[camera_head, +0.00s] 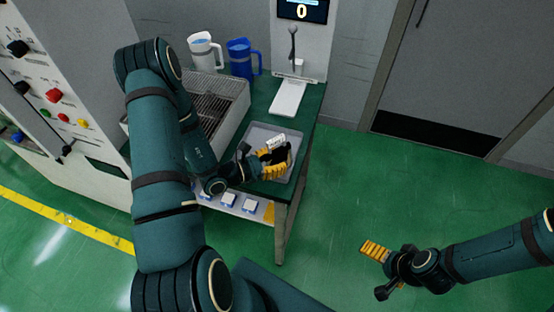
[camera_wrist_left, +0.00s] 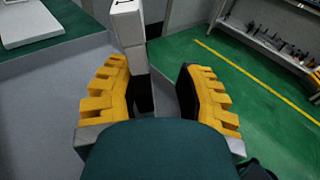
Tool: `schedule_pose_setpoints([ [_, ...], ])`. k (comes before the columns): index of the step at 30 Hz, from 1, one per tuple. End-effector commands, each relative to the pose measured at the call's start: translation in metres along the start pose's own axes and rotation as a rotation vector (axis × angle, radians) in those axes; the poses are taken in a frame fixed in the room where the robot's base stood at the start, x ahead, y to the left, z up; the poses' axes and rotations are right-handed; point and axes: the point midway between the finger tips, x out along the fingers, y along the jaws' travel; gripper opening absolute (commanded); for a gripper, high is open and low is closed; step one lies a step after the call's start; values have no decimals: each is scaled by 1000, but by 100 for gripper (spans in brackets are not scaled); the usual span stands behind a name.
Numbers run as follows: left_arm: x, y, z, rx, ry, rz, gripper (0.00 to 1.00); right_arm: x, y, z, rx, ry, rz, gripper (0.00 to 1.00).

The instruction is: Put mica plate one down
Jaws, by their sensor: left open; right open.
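A white plate-like piece with dark marking, which I take for mica plate one (camera_head: 276,142), stands at the grey tray (camera_head: 258,132) on the green table. In the left wrist view the piece (camera_wrist_left: 127,24) rises upright just beyond and between my yellow fingers, nearer the left finger. My left gripper (camera_head: 276,160) is open over the tray, its fingers apart on either side. The piece's lower end is partly hidden, so I cannot tell what it rests on. My right gripper (camera_head: 376,252) is open and empty above the floor, away from the table.
A wire-rack basket (camera_head: 215,100), a white jug (camera_head: 205,52) and a blue jug (camera_head: 241,60) stand behind and left of the tray. A white scale-like device (camera_head: 288,97) stands behind it. Several small items lie on the lower shelf (camera_head: 267,210). The floor at right is clear.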

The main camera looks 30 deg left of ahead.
Motion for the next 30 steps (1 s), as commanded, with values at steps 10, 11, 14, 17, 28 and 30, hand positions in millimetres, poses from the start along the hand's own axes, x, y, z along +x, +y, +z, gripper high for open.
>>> schedule_pose_setpoints([
  [10,-67,1,0,-1,3,6,34,1,0,0,0,0,0,100],
  [11,-73,1,0,0,2,5,34,1,0,0,0,0,0,100],
  [14,-91,1,0,0,2,5,34,2,0,0,0,0,0,100],
  [17,-105,1,0,0,1,3,34,2,1,0,0,0,0,100],
  [28,-120,0,0,-1,0,1,34,2,1,0,0,0,0,100],
  [30,-120,-1,0,-1,1,-2,34,2,1,0,0,0,0,100],
])
